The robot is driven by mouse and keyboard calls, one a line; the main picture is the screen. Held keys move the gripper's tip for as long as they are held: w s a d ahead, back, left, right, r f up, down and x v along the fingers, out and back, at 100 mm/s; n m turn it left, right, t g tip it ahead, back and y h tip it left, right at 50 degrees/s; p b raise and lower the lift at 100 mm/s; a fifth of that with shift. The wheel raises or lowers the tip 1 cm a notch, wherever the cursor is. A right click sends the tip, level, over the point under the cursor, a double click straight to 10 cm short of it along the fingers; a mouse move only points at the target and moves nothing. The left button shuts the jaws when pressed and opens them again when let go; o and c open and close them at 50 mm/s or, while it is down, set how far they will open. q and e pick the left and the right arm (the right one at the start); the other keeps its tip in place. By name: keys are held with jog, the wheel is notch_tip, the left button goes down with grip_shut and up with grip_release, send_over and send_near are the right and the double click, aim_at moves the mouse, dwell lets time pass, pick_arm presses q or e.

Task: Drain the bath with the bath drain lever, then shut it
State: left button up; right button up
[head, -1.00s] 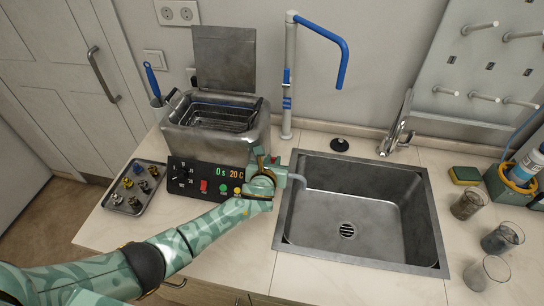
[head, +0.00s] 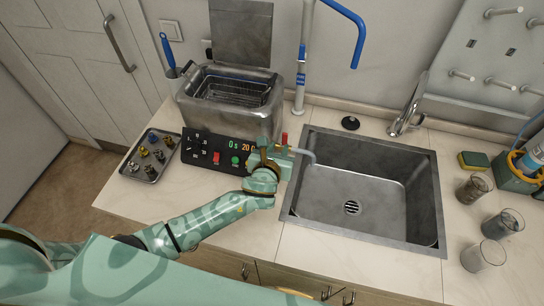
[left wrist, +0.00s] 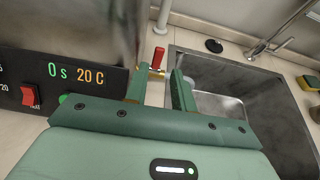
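The metal bath (head: 232,92) stands left of the sink with its lid (head: 241,32) raised and a wire basket inside; I cannot tell its water level. The drain lever (head: 285,138), red and upright, sits on a brass valve at the bath's lower right. It also shows in the left wrist view (left wrist: 158,56), beyond and between the fingertips. The grey drain spout (head: 306,155) reaches over the sink's left edge; I see no stream. My left gripper (head: 282,158) is open in front of the valve, and its fingers (left wrist: 161,76) hold nothing. My right gripper is out of view.
The sink (head: 375,235) lies to the right, with a tap (head: 405,112) behind it. The control panel (head: 212,150) reads 0 s and 20 C. A tray of small parts (head: 140,171) is at the left. Several glass beakers (head: 484,256) stand right of the sink.

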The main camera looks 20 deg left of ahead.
pick_arm(q)
jog(key=v, duration=0.8)
jog(key=shift+p, duration=0.45)
jog(key=shift+f, duration=0.1)
